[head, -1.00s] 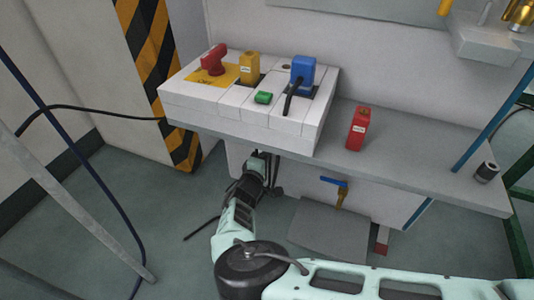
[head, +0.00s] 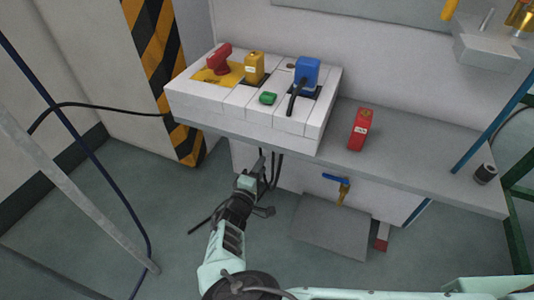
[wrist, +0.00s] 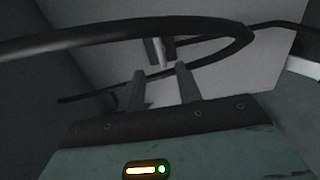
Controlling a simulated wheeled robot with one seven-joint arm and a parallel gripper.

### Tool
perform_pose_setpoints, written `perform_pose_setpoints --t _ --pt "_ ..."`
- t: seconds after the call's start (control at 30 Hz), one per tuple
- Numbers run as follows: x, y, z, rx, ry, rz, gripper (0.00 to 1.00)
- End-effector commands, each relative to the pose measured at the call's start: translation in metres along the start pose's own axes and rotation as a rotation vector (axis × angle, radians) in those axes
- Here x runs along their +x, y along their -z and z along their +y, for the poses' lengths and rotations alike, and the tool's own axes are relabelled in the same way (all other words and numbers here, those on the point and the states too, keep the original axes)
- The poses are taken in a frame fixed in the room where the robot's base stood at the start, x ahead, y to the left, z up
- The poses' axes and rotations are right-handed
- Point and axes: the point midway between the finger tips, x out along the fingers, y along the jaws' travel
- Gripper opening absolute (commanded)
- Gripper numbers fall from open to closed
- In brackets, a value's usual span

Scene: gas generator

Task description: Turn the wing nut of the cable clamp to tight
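My gripper (head: 258,165) is below the front edge of the bench, under the white switch panel. In the wrist view its two fingers (wrist: 161,84) stand apart with a visible gap and nothing between them. A small dark two-pronged part (wrist: 158,50) shows beyond the fingertips; I cannot tell whether it is the wing nut. A thick black cable (wrist: 235,42) loops across the wrist view in front of the fingers. In the head view, dark cables (head: 277,170) hang beside the gripper. The clamp and its wing nut cannot be made out clearly in the head view.
The white panel (head: 240,120) carries a red knob (head: 219,59), a yellow block (head: 254,68), a green button (head: 268,98) and a blue plug (head: 305,75). A red block (head: 360,130) stands on the grey bench (head: 430,165). A blue-handled valve (head: 336,180) sits below.

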Motion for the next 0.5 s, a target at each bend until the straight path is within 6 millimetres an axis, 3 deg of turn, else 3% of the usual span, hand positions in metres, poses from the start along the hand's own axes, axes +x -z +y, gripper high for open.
perform_pose_setpoints --t 0.2,0.5 --pt "-0.051 0.001 0.001 0.0 0.002 0.003 0.35" --pt "-0.088 0.0 0.0 0.0 0.001 0.001 0.35"
